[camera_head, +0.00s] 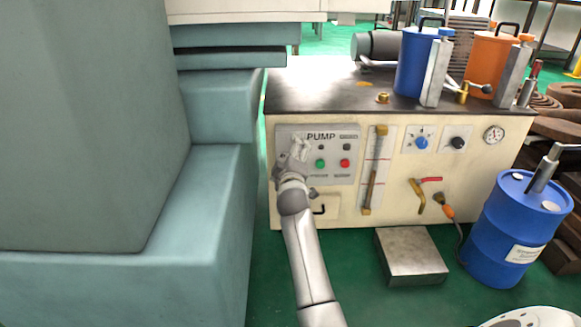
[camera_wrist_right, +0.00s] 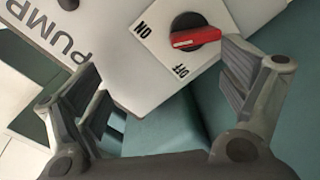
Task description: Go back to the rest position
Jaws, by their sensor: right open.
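My right gripper (camera_head: 297,150) is in front of the left part of the grey PUMP panel (camera_head: 333,150) in the head view. In the right wrist view the right gripper (camera_wrist_right: 162,78) is open, with its two fingers spread wide and nothing between them. A red-handled rotary switch (camera_wrist_right: 195,38) sits on a white plate marked ON and OFF, beyond the fingers and nearer the right one. Whether a finger touches it I cannot tell. In the head view the gripper hides the switch. My left gripper is in neither view.
A large teal machine (camera_head: 200,220) fills the left side, close to my right arm. The cream pump cabinet (camera_head: 480,165) carries blue and orange containers on its dark top. A metal block (camera_head: 410,252) and a blue drum (camera_head: 515,228) stand on the green floor at right.

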